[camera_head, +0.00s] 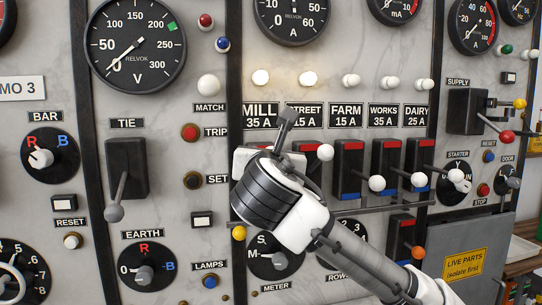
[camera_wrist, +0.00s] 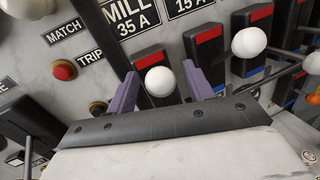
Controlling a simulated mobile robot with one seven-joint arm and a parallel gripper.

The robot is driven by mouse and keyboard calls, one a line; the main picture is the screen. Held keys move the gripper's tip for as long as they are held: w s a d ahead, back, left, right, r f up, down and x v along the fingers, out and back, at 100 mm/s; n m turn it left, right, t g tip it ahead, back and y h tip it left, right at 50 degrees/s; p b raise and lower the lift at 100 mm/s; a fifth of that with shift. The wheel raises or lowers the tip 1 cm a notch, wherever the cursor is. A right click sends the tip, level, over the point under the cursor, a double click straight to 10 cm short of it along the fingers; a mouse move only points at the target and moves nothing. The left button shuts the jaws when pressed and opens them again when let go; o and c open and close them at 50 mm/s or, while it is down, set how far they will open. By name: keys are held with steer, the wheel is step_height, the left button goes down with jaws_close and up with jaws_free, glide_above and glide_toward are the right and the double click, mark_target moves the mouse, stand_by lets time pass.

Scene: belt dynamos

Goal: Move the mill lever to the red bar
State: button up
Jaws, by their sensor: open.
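In the wrist view, my gripper (camera_wrist: 157,72) is open, with one purple finger on either side of a white ball knob, the mill lever (camera_wrist: 160,82). I cannot tell whether the fingers touch the knob. The knob shows just below the red bar (camera_wrist: 149,61) of the black switch under the MILL 35 A label (camera_wrist: 130,18). The lower part of this switch is hidden by my gripper. In the head view, my arm covers the mill switch and lever; the MILL label (camera_head: 260,115) shows above.
The STREET lever knob (camera_head: 325,152) stands close to the right, with FARM (camera_head: 376,183) and WORKS (camera_head: 418,185) knobs farther right. A yellow knob (camera_head: 239,232) and the METER dial (camera_head: 275,256) lie below. TRIP (camera_head: 191,132) and SET (camera_head: 193,180) buttons are to the left.

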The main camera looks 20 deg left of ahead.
steer(key=b+v, duration=0.3)
steer(key=v, duration=1)
steer(key=shift+s, duration=0.15)
